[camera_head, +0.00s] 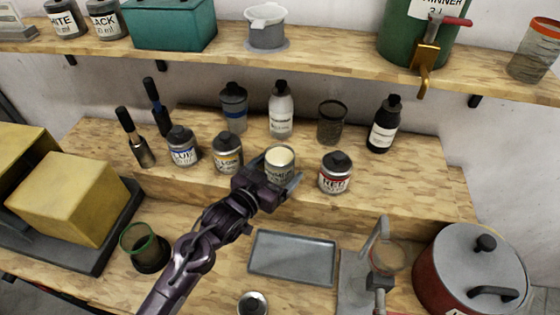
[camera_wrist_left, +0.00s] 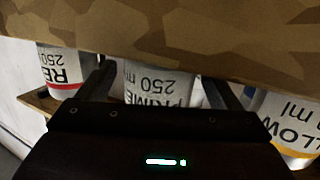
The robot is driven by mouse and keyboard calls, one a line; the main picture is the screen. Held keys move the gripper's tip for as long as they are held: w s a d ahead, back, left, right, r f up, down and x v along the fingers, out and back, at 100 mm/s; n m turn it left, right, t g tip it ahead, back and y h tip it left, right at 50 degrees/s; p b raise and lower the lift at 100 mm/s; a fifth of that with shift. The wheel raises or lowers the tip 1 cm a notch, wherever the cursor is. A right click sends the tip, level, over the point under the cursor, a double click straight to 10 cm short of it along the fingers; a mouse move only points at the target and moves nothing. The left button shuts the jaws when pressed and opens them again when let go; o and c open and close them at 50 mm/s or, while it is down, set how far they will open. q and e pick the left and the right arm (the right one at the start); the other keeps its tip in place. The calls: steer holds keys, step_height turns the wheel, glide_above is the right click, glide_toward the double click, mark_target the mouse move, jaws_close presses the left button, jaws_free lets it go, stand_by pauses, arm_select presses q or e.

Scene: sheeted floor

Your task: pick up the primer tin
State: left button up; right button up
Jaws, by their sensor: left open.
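The primer tin (camera_head: 280,157) has a pale cream top and stands upright on the raised wooden step, between the yellow tin (camera_head: 228,155) and the red tin (camera_head: 336,176). My left gripper (camera_head: 277,180) is at the tin's near side, with its open fingers either side of the tin's lower part. In the left wrist view the primer tin (camera_wrist_left: 157,84) appears upside down between the two fingers, its white label reading "PRIME" and "250 ml". A gap shows beside the tin; I cannot tell whether either finger touches it.
The blue tin (camera_head: 183,147) stands left of the yellow one. A grey tray (camera_head: 292,257) lies in front, below the step. A red pot (camera_head: 470,273) is at right. A shelf (camera_head: 330,62) runs above.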

arm_select(q)
steer(key=shift+w+d, duration=0.3)
steer(key=shift+w, duration=0.2)
steer(key=shift+w+d+f, duration=0.15)
steer(key=shift+w, duration=0.05)
arm_select(e)
steer(key=shift+w+d+r, duration=0.3)
steer(key=shift+w+d, duration=0.2)
steer(key=shift+d, duration=0.1)
arm_select(q)
steer(key=shift+c, duration=0.3)
steer(key=c, duration=1.2)
steer(key=shift+c, duration=0.2)
arm_select(e)
steer(key=shift+s+a, duration=0.35)
steer(key=shift+a, duration=0.05)
steer(key=shift+a, duration=0.1)
